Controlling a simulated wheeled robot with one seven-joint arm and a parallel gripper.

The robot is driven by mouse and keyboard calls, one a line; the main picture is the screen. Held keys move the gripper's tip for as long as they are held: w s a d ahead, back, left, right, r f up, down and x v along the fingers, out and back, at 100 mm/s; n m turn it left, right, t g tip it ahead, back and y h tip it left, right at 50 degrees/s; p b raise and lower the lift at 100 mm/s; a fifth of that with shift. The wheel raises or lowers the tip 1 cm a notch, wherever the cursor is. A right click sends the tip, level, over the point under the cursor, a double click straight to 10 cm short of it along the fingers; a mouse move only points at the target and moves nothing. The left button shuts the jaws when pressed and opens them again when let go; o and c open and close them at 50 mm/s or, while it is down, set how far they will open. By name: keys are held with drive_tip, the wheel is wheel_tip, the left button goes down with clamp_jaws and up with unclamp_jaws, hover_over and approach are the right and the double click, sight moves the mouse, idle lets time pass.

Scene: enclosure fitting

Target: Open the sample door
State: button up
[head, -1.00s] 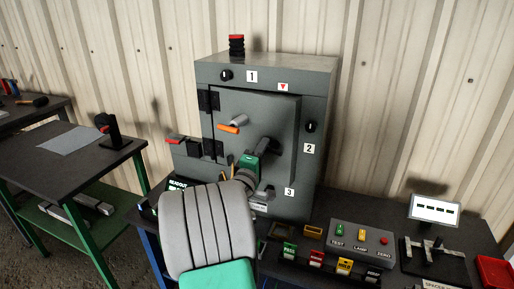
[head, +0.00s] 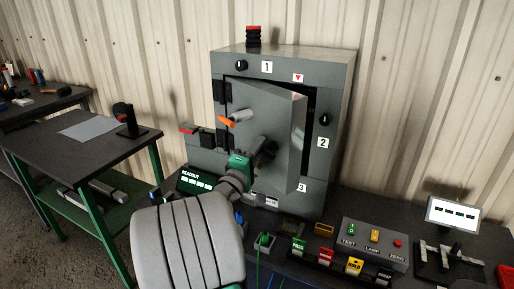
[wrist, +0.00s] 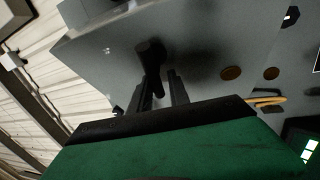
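The sample door (head: 262,110) is a grey panel on the grey enclosure (head: 342,95). It is hinged at the left and stands ajar, its right edge swung out from the frame with a dark gap behind. A black handle (wrist: 150,52) on the door shows in the wrist view. My gripper (head: 262,152) is at the door front in the head view. In the wrist view its two dark fingers (wrist: 163,92) are apart, with the handle's lever between them and a small gap on the right. Contact is unclear. An orange-tipped lever (head: 229,121) is on the door's left part.
A button box (head: 374,246) and several coloured tags (head: 326,256) sit on the dark bench, right of my arm. A small display (head: 453,213) stands further right. A side table (head: 75,150) is at left. Space before the door's right edge looks clear.

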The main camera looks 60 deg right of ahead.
drive_tip(key=o, duration=0.3)
drive_tip(key=shift+r, duration=0.1)
drive_tip(key=shift+a, duration=0.1)
drive_tip(key=a+f+b, duration=0.1)
drive_tip(key=a, duration=0.6)
drive_tip(key=shift+a+f, duration=0.25)
drive_tip(key=shift+w, duration=0.1)
drive_tip(key=shift+c, duration=0.3)
